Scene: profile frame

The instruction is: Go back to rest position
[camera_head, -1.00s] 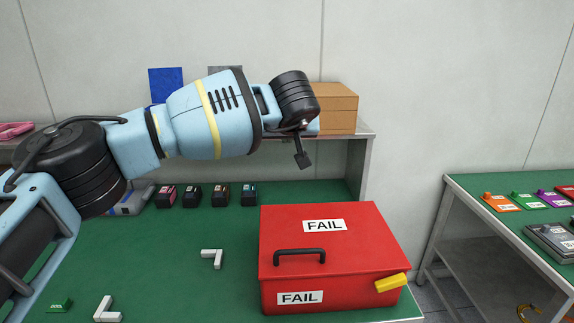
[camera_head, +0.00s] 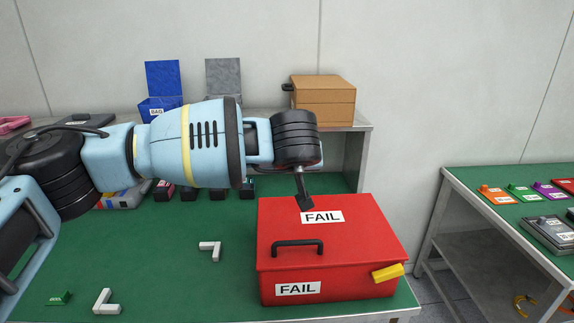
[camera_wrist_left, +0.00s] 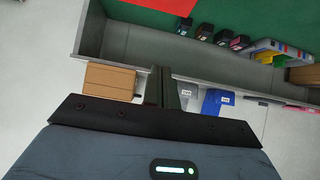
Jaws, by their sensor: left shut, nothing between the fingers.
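My left arm reaches in from the left in the head view. Its gripper (camera_head: 304,202) points down just above or in front of the back part of the red box lid; whether it touches the lid I cannot tell. The gripper is shut and empty. In the left wrist view its fingers (camera_wrist_left: 162,88) are together, seen against the shelf. The red box (camera_head: 330,250) has FAIL labels, a black handle and a yellow latch, and its lid is closed. A corner of it shows in the left wrist view (camera_wrist_left: 165,6). My right gripper is in neither view.
The green table (camera_head: 165,245) holds white L-shaped pieces (camera_head: 209,250) and a small green part (camera_head: 59,298). A shelf behind bears a brown box (camera_head: 323,102) and a blue bin (camera_head: 160,106). A second table (camera_head: 478,200) stands right, beyond a gap.

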